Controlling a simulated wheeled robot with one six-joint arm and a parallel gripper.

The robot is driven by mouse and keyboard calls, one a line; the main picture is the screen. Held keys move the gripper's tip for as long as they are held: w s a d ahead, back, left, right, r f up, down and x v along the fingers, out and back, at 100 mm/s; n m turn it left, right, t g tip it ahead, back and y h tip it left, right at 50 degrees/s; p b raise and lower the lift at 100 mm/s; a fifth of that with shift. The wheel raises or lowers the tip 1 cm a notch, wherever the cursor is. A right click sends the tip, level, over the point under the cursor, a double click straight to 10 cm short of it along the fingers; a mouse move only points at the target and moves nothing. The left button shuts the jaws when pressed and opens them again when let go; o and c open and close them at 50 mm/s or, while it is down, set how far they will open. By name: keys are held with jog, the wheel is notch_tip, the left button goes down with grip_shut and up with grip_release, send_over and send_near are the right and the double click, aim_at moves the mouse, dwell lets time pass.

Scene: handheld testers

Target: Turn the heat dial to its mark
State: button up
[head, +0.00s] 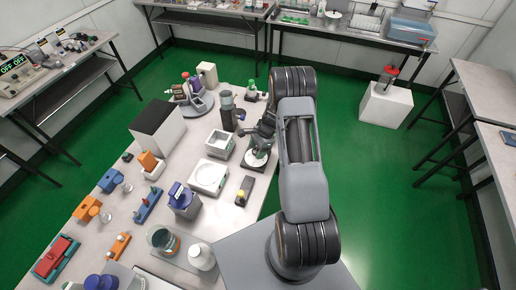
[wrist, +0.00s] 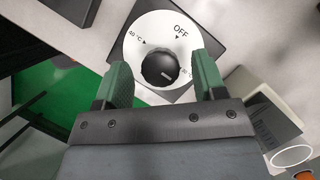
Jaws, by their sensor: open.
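The heat dial (wrist: 160,68) is a black round knob with a pale pointer line, at the middle of a white disc (wrist: 138,48). The disc reads OFF at the top right and 40 °C at the left; a label at the right is partly hidden by a finger. The pointer line faces the lower right in the wrist view. My gripper (wrist: 160,82) is open, with one green finger on each side of the knob and a gap visible at the left. In the head view my gripper (head: 262,135) is over the white disc, and the knob is hard to make out.
A white square device (head: 209,177) and a white open box (head: 219,145) stand left of my gripper. A dark cylinder (head: 227,112) stands close behind it. A small block with a yellow knob (head: 242,192) lies nearer. Green floor shows right of the table.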

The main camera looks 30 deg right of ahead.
jog(key=c, duration=0.8)
jog(key=shift+d, duration=0.2)
jog(key=shift+c, duration=0.6)
jog(key=shift+a, duration=0.1)
jog(key=shift+a, duration=0.1)
